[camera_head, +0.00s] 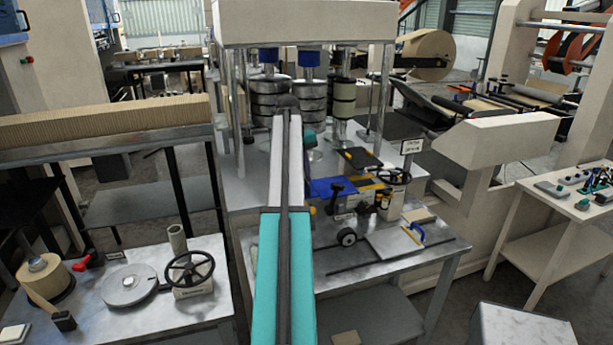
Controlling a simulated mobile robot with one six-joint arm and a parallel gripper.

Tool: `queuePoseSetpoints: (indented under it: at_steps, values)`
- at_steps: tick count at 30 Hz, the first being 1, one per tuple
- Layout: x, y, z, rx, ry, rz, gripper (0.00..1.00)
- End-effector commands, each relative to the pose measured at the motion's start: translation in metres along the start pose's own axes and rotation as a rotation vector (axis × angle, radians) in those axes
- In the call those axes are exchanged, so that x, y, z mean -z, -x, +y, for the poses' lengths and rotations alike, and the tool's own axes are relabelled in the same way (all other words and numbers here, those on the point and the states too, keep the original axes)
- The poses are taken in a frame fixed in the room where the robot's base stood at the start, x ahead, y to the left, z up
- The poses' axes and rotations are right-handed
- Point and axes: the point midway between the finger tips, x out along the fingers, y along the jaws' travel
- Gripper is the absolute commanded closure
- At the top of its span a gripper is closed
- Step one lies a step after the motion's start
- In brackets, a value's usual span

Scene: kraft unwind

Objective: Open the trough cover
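A flat pale grey plate (396,241) with a blue handle (412,231) lies on the metal table, with dark rails beside it. It looks like a cover lying flat, but I cannot tell for certain that it is the trough cover. My teal and white arm rises from the bottom centre to a dark joint in front of the roller stacks. It hides part of the bench behind it. My gripper cannot be made out; it is hidden behind the arm or out of frame.
A press frame (305,22) with several roller stacks (312,95) stands behind the table. A handwheel (394,176) and a blue tray (327,187) stand behind the plate. The left bench (120,260) holds another handwheel (190,268). A metal box (520,325) is at lower right.

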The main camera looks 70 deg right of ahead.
Motion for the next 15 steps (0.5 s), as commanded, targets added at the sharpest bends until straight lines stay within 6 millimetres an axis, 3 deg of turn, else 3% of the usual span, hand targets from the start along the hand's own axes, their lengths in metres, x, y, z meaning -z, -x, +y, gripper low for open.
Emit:
queuePoseSetpoints:
  at_steps: [3, 15]
  values:
    - [0.0002, -0.0001, -0.0030, 0.000, -0.003, 0.000, 0.72]
    - [0.0008, 0.0013, -0.0063, 0.000, -0.008, 0.002, 0.72]
